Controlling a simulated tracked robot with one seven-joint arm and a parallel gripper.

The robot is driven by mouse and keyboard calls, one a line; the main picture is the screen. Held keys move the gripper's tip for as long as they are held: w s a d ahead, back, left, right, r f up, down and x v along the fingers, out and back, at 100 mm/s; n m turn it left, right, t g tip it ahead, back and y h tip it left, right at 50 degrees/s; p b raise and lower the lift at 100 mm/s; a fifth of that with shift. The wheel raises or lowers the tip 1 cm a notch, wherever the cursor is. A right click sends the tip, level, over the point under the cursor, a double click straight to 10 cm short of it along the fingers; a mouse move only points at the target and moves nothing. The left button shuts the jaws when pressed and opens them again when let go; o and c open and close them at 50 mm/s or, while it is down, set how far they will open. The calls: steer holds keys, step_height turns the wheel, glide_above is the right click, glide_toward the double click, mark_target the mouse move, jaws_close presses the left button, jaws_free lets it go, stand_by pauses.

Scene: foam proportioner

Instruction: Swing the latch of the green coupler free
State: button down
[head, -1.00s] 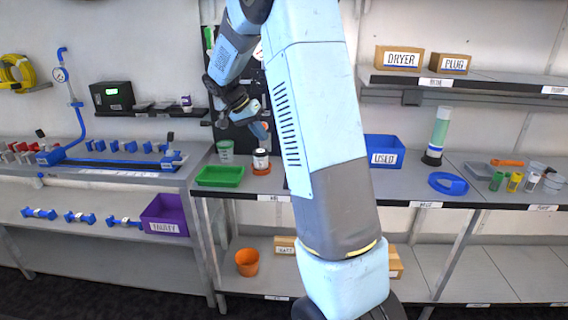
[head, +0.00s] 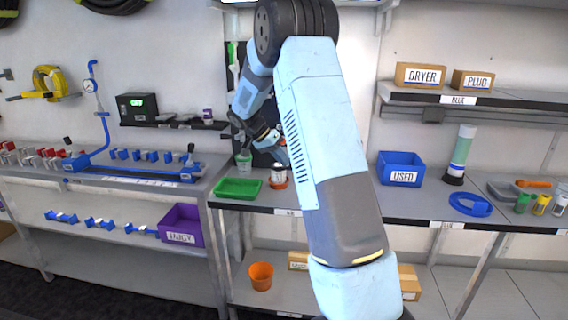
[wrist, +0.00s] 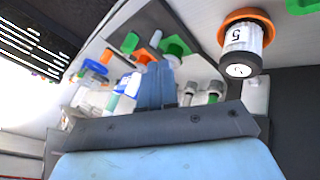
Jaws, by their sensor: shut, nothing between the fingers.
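My gripper (head: 281,152) is in the air near the dark back panel, left of my forearm in the head view. In the wrist view its blue fingers (wrist: 155,88) are together and hold nothing. Beyond them is a dark-framed grey board or tray with several small blurred fittings, including green pieces (wrist: 174,46) and (wrist: 130,42). I cannot tell which, if any, is the green coupler, and no latch can be made out. My arm hides much of the middle in the head view.
A labelled jar (head: 278,176) on an orange base stands by the green tray (head: 238,189); the jar is close in the wrist view (wrist: 243,45). A blue manifold (head: 130,172) lies left.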

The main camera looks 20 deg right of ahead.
steer(key=s+d+f, duration=0.1)
steer(key=d+f, duration=0.1)
steer(key=s+d+f, duration=0.1)
steer(key=d+f, duration=0.1)
steer(key=s+d+f, duration=0.2)
steer(key=shift+d+f, duration=0.15)
steer(key=shift+s+d, duration=0.3)
steer(key=shift+s, duration=0.15)
steer(key=shift+a, duration=0.45)
steer(key=shift+d, duration=0.25)
steer(key=shift+n, duration=0.3)
steer(key=shift+s+d, duration=0.1)
steer(key=shift+d, duration=0.05)
